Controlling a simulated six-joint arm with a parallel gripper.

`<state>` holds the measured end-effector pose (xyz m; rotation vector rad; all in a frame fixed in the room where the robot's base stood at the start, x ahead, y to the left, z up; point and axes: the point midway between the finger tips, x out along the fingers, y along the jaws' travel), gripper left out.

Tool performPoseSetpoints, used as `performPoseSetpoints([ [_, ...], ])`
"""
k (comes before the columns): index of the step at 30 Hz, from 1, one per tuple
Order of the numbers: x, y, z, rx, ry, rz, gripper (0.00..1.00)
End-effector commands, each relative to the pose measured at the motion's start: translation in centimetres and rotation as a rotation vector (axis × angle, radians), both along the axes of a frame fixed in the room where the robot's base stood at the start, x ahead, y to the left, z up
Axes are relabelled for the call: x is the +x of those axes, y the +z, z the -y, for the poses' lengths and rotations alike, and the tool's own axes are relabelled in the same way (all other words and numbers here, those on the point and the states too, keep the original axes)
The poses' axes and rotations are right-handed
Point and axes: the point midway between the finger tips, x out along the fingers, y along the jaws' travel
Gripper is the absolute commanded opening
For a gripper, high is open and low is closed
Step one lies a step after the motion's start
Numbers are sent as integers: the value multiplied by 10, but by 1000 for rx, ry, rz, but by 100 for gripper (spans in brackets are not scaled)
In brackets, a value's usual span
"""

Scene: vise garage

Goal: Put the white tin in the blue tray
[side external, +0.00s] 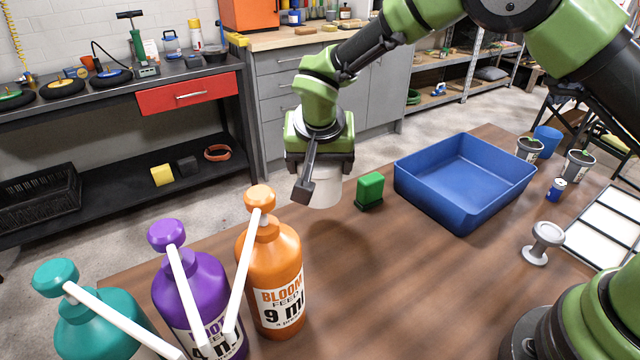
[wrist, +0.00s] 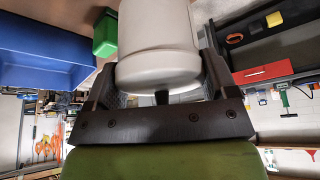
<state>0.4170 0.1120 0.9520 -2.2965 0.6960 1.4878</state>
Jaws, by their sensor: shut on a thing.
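The white tin (side external: 326,188) is a pale, rounded cylinder. My gripper (side external: 318,172) is shut on it and holds it above the table, its upper part hidden behind the gripper in the side view. In the wrist view the tin (wrist: 157,45) sits between the two fingers of my gripper (wrist: 158,75). The blue tray (side external: 465,182) is an open rectangular box on the table, to the right of my gripper and apart from it. Its inside looks empty. Part of the tray (wrist: 40,50) also shows at the left of the wrist view.
A green block (side external: 370,189) stands between the tin and the tray. Orange (side external: 270,265), purple (side external: 190,290) and teal (side external: 90,315) pump bottles stand at the front left. A grey dumbbell-shaped object (side external: 542,243) and small pots (side external: 578,166) are right of the tray. The table's middle front is clear.

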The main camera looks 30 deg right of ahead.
Motion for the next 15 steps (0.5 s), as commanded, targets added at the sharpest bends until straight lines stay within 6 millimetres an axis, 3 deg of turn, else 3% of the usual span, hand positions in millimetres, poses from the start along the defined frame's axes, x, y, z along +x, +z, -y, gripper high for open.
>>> performPoseSetpoints([
  [3,1,17,0,0,1,5,40],
  [9,2,25,5,0,-7,1,40],
  [11,4,25,16,0,-21,-1,40],
  [15,11,25,65,2,-80,-6,40],
])
